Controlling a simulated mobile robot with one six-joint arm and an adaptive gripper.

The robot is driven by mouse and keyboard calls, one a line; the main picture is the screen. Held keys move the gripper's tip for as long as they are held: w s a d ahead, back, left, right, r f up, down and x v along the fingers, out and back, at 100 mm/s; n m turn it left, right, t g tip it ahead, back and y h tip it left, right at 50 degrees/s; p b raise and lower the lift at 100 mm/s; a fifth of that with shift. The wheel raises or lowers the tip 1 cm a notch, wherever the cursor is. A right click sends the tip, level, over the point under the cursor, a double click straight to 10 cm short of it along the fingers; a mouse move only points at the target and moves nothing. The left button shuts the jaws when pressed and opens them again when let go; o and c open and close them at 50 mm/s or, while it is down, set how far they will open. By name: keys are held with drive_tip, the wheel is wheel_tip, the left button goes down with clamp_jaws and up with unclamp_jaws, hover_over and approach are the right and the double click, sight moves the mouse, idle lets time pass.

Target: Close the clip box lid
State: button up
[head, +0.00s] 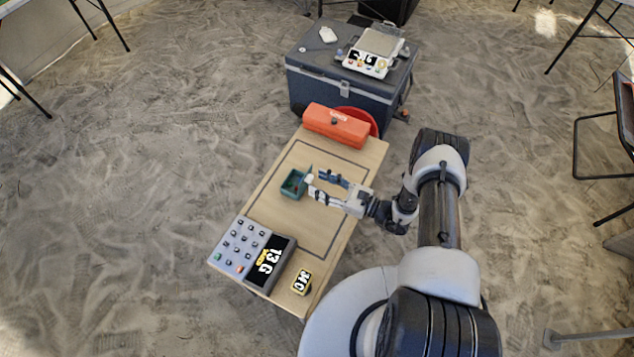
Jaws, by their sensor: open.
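The clip box (293,186) is a small teal-green box on the wooden table, near the middle of the outlined area. Its lid (308,176) seems to stand raised on the box's right side, close to my gripper; its exact angle is too small to tell. My gripper (312,184) is open, with its two fingers pointing left toward the box. A small white piece shows by the fingertips; I cannot tell whether it is part of the gripper. Whether the fingers touch the lid cannot be told. The inside of the box looks dark.
An orange toolbox (336,125) stands at the table's far end. A grey keypad device (240,247) with a display (270,264) and a small yellow-black block (301,282) occupy the near end. A dark chest (330,82) with a scale (376,50) stands beyond. The table (335,209) is otherwise clear.

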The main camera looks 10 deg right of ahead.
drive_tip(key=shift+x, duration=0.95)
clamp_jaws()
